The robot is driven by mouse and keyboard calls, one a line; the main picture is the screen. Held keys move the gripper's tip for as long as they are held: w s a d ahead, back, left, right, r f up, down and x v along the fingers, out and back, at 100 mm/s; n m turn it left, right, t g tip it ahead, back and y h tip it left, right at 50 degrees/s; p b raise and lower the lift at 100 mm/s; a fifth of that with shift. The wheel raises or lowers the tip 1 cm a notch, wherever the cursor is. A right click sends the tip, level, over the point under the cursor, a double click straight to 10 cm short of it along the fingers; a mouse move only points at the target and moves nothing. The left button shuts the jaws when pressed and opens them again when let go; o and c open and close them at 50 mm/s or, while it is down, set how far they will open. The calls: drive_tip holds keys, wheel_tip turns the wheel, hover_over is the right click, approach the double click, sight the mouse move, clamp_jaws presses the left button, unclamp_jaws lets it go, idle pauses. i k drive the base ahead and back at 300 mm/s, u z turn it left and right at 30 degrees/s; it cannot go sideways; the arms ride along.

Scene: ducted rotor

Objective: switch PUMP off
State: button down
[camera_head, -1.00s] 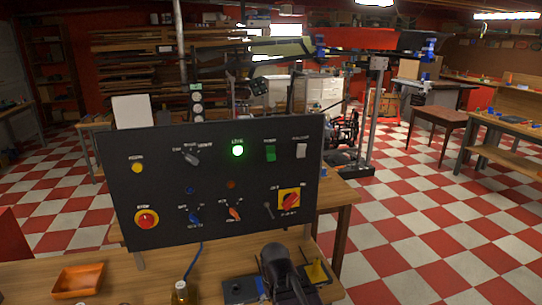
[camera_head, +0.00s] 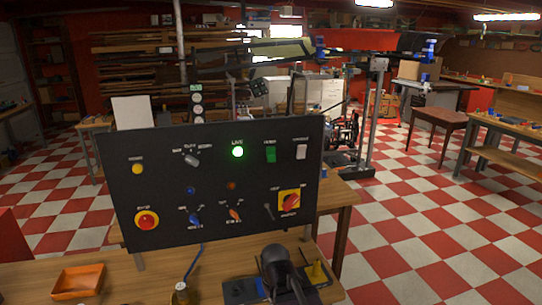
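A black control panel (camera_head: 115,200) stands on the wooden bench. Its labels are too small to read surely, so I cannot tell which control is PUMP. Below are a red push button (camera_head: 147,221), a blue knob (camera_head: 195,220), an orange knob (camera_head: 235,215), a small lever (camera_head: 268,212) and a red rotary switch (camera_head: 290,202) on a yellow plate. I see no gripper fingers in this view.
An orange tray (camera_head: 78,281), a small bottle (camera_head: 181,294), a dark rounded object (camera_head: 276,262) and a yellow cone-like piece (camera_head: 316,271) are in front of the panel. A blue cable (camera_head: 194,262) hangs below it.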

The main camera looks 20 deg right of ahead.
sight(271, 150)
drive_tip(key=u, duration=0.7)
drive_tip(key=k, duration=0.75)
drive_tip(key=z, duration=0.7)
